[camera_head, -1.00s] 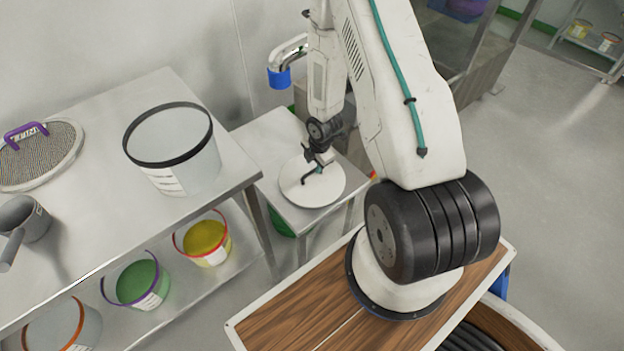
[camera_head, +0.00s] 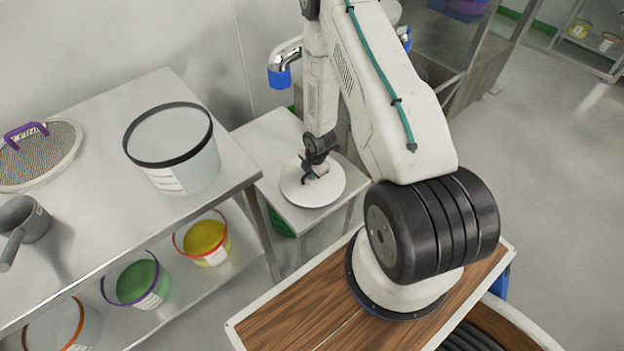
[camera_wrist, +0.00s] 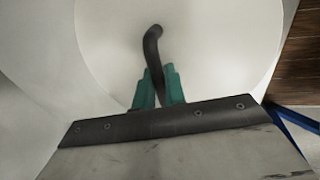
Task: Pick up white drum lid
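The white drum lid (camera_head: 330,187) is a round disc with a dark curved handle, lying flat on the small metal table. In the wrist view the lid (camera_wrist: 225,50) fills most of the picture, and its black handle (camera_wrist: 153,45) stands up in the middle. My gripper (camera_head: 310,178) is over the lid at its handle. In the wrist view the teal fingertips of my gripper (camera_wrist: 157,82) stand on both sides of the handle, close against it with no clear gap. The lower end of the handle is hidden between the fingers.
The small table (camera_head: 268,143) stands beside a longer steel bench (camera_head: 90,122). The bench carries a clear drum with a black rim (camera_head: 185,165), a sieve (camera_head: 45,155) and a grey scoop (camera_head: 35,220). Buckets stand on its lower shelf. A blue-ended pipe (camera_head: 279,77) juts from the wall.

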